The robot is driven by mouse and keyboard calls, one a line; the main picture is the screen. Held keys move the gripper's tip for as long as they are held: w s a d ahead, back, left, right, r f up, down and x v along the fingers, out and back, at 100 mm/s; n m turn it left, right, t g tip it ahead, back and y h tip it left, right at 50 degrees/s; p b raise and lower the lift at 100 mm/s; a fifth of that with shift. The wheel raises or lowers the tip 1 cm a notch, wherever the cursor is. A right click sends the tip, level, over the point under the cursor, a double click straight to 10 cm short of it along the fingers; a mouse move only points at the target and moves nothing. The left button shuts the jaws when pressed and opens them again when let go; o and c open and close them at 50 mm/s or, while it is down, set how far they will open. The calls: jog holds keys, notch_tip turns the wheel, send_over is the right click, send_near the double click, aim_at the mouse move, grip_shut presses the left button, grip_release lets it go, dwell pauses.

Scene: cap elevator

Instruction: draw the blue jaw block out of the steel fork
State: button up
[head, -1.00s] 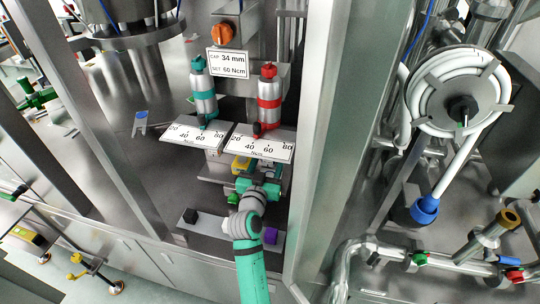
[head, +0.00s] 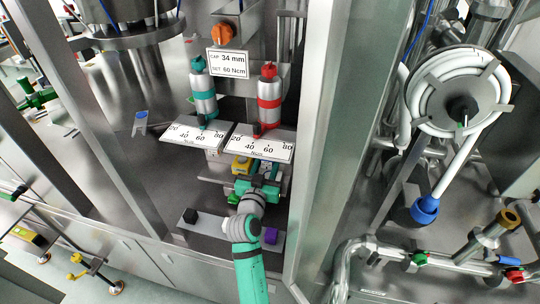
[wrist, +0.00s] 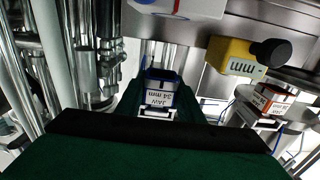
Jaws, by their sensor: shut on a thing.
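The blue jaw block (wrist: 160,80) shows in the wrist view, with a white label reading "JAW 34 mm" upside down. My gripper (wrist: 160,100) is shut on it, one dark green finger at each side. In the head view my gripper (head: 262,183) is below the right-hand scale plate, and hides the blue block. The steel fork cannot be made out clearly around the block, so I cannot tell how far the block sits in it.
A yellow block with a black knob (wrist: 240,58) is close on the right in the wrist view. The scale plate (head: 262,143) and red-banded cylinder (head: 269,98) stand above my gripper. A steel post (head: 318,130) rises to the right. A shelf below carries black (head: 190,216) and purple (head: 270,236) blocks.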

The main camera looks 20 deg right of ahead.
jog(key=v, duration=1.1)
dwell(1.6)
